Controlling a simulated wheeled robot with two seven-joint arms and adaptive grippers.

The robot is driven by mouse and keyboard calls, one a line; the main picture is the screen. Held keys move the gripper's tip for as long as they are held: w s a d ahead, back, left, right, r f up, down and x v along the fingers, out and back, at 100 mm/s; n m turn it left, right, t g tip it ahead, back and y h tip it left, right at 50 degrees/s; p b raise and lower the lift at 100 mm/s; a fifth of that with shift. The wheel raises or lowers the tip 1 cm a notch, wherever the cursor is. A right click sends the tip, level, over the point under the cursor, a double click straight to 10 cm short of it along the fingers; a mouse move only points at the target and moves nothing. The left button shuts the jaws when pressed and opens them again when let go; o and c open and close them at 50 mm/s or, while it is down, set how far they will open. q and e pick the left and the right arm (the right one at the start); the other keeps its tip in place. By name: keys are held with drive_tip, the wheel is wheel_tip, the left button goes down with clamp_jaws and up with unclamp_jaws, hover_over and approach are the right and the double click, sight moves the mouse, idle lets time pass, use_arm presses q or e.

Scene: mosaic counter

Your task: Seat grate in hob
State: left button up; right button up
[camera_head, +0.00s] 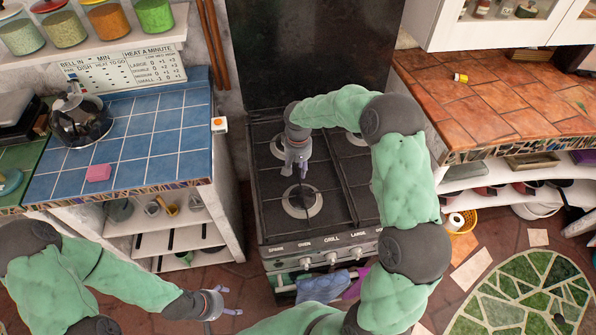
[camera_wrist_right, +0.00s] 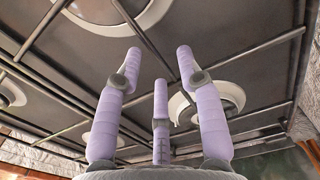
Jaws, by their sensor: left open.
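The black hob (camera_head: 268,214) is on top of the cooker in the middle of the head view, with pale round burners. Dark grate bars (camera_wrist_right: 250,50) cross the hob in the right wrist view. I cannot tell whether the grate is fully seated. My right gripper (camera_head: 295,170) points down over the left half of the hob, just behind the front left burner (camera_head: 302,201). In the right wrist view its three lavender fingers stand apart (camera_wrist_right: 158,60), with no clear grip on a bar. My left gripper (camera_head: 235,300) is open and empty, low in front of the left counter.
A blue tiled counter (camera_head: 150,125) on the left holds a kettle (camera_head: 80,118) and a pink sponge (camera_head: 97,173). A terracotta tiled counter (camera_head: 500,95) is on the right. A dark panel (camera_head: 315,50) stands behind the hob. Cloths (camera_head: 325,287) hang at the cooker front.

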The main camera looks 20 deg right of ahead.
wheel_tip(320, 180, up, 10)
idle(0.3)
drive_tip(key=shift+f, duration=0.15)
idle(0.3)
